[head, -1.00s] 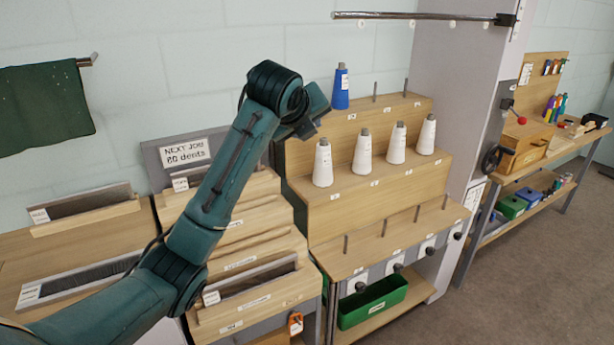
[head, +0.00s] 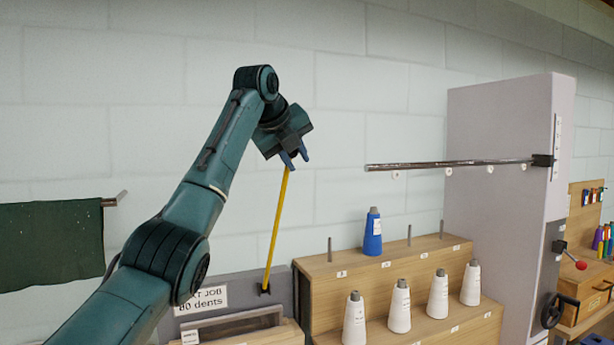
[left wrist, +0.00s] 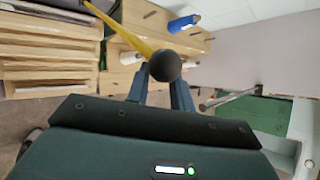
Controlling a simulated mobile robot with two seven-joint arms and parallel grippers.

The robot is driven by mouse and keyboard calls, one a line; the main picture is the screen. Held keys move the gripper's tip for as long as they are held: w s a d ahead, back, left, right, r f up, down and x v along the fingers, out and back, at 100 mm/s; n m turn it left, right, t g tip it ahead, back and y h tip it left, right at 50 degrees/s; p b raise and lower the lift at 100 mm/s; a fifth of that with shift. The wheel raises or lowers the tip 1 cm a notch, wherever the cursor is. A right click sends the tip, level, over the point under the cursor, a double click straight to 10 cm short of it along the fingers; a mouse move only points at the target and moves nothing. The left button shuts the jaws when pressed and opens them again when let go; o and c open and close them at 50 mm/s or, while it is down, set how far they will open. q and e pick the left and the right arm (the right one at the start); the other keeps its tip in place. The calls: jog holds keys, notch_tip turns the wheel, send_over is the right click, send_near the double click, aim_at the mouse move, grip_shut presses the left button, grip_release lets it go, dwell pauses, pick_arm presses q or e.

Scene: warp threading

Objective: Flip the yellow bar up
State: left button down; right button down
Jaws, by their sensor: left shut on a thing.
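The yellow bar (head: 277,225) stands nearly upright in the head view, its top leaning a little to the right. Its lower end meets a small dark mount (head: 264,290) beside the "80 dents" sign. My left gripper (head: 294,160) is shut on the bar's upper end. In the left wrist view the bar (left wrist: 125,32) runs away from the dark round knob (left wrist: 164,66) at its end, which lies between the fingers (left wrist: 160,92). My right gripper is not in view.
A wooden stepped rack (head: 400,270) holds a blue cone (head: 373,232) and several white cones (head: 400,307). A metal rod (head: 450,164) juts left from the grey cabinet (head: 500,150). A green cloth (head: 52,245) hangs at left. The wall area around the gripper is clear.

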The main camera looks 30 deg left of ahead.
pick_arm(q)
jog(key=c, duration=2.2)
grip_release()
jog(key=shift+w+a+f, duration=0.1)
jog(key=shift+w+a, duration=0.35)
jog(key=shift+a, duration=0.1)
jog(key=c, duration=2)
grip_release()
jog(key=shift+a+f, duration=0.15)
jog(key=shift+a, duration=0.05)
jog(key=shift+o, duration=1.4)
jog(key=shift+s+d+r, duration=0.4)
jog(key=shift+s, duration=0.15)
jog(key=shift+o, duration=0.7)
jog(key=shift+d, duration=0.1)
jog(key=o, duration=0.3)
jog(key=shift+w+f, duration=0.2)
jog(key=shift+w, duration=0.05)
jog(key=shift+o, duration=0.9)
jog(key=shift+s+r, duration=0.1)
